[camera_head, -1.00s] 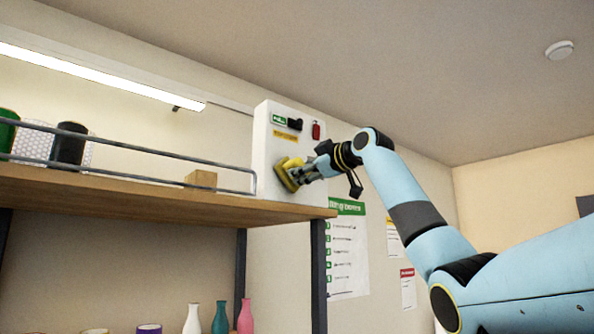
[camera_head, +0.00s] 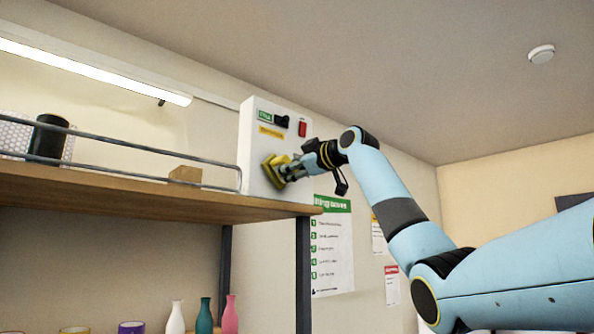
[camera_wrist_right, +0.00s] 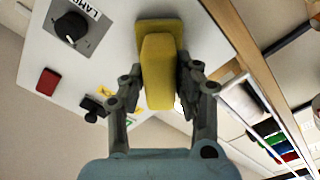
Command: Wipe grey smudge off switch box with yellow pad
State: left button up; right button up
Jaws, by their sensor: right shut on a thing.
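The white switch box (camera_head: 257,145) hangs on the wall at the right end of the upper shelf. It carries a green label, a black knob, a red button and a yellow label. My right gripper (camera_head: 285,171) is shut on the yellow pad (camera_head: 270,168), which is at the lower part of the box's front face and appears to touch it. In the right wrist view, the pad (camera_wrist_right: 160,65) sits between the fingers, with the box's white face (camera_wrist_right: 115,55) behind it. I see no grey smudge; the pad and gripper hide part of the face. My left gripper is out of view.
A wooden shelf (camera_head: 140,194) with a metal rail (camera_head: 130,147) runs left of the box. It holds a black cup (camera_head: 48,137) and a small wooden block (camera_head: 185,174). Several vases and cups stand below. A poster (camera_head: 332,245) hangs under the box.

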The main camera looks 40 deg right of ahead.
jog(key=shift+s+a, duration=0.2)
jog(key=shift+a, duration=2.25)
jog(key=shift+d, duration=0.1)
jog(key=shift+s+d, duration=0.1)
jog(key=shift+s, duration=0.2)
jog(key=b, duration=0.3)
send_near(277, 164)
jog(key=shift+w+a+f, duration=0.15)
jog(key=shift+w+a, duration=0.3)
jog(key=shift+w, duration=0.1)
jog(key=shift+w+a+f, duration=0.15)
jog(key=shift+w+a, duration=0.35)
jog(key=shift+w, duration=0.1)
jog(key=s, duration=0.3)
jog(key=shift+d+b, duration=0.15)
jog(key=shift+b, duration=0.25)
